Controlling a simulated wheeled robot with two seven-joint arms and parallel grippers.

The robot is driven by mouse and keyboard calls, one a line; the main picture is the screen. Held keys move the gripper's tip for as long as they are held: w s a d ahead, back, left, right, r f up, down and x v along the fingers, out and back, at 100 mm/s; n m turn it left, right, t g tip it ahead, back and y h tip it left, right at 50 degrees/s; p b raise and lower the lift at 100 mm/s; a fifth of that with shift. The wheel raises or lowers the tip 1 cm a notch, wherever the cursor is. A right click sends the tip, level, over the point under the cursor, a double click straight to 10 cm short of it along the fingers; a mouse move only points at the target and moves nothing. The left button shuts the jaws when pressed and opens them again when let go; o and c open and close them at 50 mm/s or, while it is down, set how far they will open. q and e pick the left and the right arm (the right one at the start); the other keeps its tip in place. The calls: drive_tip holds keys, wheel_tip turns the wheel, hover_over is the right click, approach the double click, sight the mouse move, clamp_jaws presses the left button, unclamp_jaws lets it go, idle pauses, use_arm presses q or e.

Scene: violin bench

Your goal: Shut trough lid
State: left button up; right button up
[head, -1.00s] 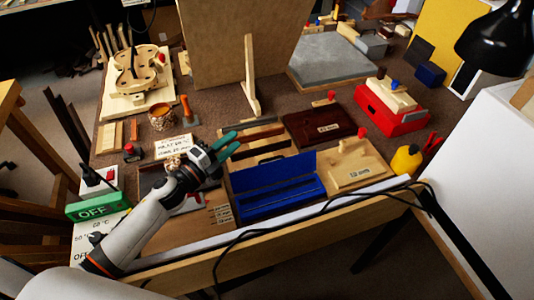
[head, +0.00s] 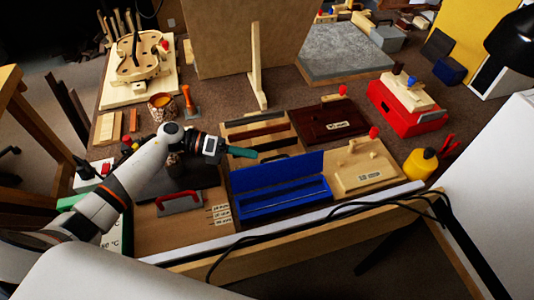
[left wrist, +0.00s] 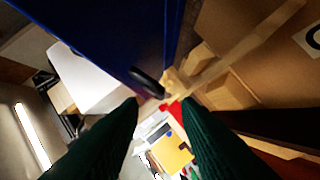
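The blue trough (head: 285,202) sits at the front of the bench in the head view. Its blue lid (head: 278,172) stands raised along the trough's back edge, so the trough is open. My left gripper (head: 243,152) is just behind the upper left corner of the lid, apart from it as far as I can tell. In the left wrist view the lid (left wrist: 110,35) fills the top, with a dark handle (left wrist: 147,82) at its edge. The fingers (left wrist: 158,125) are apart, with nothing between them. My right gripper is out of view.
A light wooden block with a red knob (head: 362,170) is right of the trough. A dark wooden lid (head: 325,122) and a tray with strips (head: 255,132) lie behind. A red handle (head: 180,202) is to the left. A black cable runs along the front edge.

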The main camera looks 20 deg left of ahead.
sight(276, 168)
use_arm(q)
drive_tip(key=x, duration=0.5)
drive_tip(key=shift+w+d+p, duration=0.1)
drive_tip(key=shift+d+p, duration=0.25)
drive_tip(key=shift+f, duration=0.1)
clamp_jaws()
